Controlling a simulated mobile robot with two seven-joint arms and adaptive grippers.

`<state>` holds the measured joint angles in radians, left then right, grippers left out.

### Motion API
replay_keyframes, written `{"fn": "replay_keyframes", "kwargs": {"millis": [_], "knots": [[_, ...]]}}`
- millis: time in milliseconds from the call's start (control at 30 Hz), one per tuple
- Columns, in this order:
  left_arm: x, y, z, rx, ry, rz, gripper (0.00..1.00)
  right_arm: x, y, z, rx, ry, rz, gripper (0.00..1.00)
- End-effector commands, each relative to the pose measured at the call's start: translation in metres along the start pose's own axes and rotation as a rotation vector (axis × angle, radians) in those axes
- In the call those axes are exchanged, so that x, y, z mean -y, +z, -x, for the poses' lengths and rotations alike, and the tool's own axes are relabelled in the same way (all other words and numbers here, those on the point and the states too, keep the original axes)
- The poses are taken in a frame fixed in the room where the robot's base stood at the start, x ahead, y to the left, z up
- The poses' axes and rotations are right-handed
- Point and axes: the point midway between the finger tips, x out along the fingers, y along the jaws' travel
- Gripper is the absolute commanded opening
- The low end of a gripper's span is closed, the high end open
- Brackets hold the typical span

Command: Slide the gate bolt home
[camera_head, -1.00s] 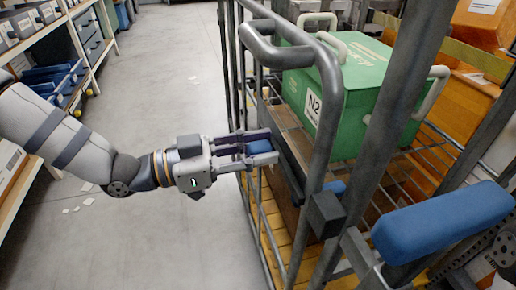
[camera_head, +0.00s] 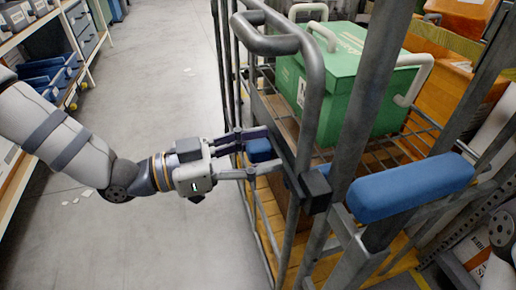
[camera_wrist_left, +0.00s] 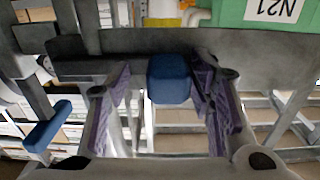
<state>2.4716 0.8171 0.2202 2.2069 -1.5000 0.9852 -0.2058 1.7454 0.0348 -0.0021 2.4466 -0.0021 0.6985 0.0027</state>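The bolt's blue knob (camera_head: 260,150) sits on the dark bolt bar (camera_head: 285,160) along the cage trolley's near side. My left gripper (camera_head: 246,158) reaches in from the left, with its fingers on either side of the knob. In the left wrist view, the blue knob (camera_wrist_left: 170,78) stands between the purple fingers of the left gripper (camera_wrist_left: 160,100). It is close to the right finger, and whether they touch is unclear. A clear gap separates it from the left finger. A dark bracket block (camera_head: 315,190) is on the upright to the right. My right gripper is out of view.
The grey tube frame (camera_head: 312,90) rises just right of my left gripper. A green crate (camera_head: 345,80) stands inside the trolley. A blue padded bar (camera_head: 412,188) juts out at the right.

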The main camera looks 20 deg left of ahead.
Motion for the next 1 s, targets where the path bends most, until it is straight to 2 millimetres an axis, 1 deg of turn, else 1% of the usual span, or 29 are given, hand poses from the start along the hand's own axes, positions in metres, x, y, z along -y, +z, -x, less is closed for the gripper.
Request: {"fn": "replay_keyframes", "kwargs": {"millis": [200, 267, 367, 500, 600, 700, 833, 1000], "knots": [[0.001, -0.001, 0.0, -0.002, -0.004, -0.001, 0.48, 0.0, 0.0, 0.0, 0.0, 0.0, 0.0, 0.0], [0.002, -0.001, 0.003, -0.002, -0.005, -0.002, 0.48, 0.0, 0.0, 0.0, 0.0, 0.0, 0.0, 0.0], [0.003, -0.001, 0.019, -0.002, -0.008, -0.003, 0.48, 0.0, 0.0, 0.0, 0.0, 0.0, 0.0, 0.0], [0.002, -0.002, 0.059, -0.003, -0.007, -0.004, 0.48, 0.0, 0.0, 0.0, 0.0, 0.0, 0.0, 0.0], [0.002, -0.001, 0.083, -0.001, -0.005, -0.004, 0.48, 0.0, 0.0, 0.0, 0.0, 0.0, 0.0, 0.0], [0.001, -0.001, 0.102, 0.0, -0.002, -0.003, 0.48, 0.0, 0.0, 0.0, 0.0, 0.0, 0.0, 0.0], [0.0, 0.0, 0.116, 0.0, 0.0, -0.002, 0.48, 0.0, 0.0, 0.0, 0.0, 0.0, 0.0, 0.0], [0.0, 0.0, 0.12, -0.001, 0.0, 0.0, 0.48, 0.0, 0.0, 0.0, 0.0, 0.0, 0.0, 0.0]]}}
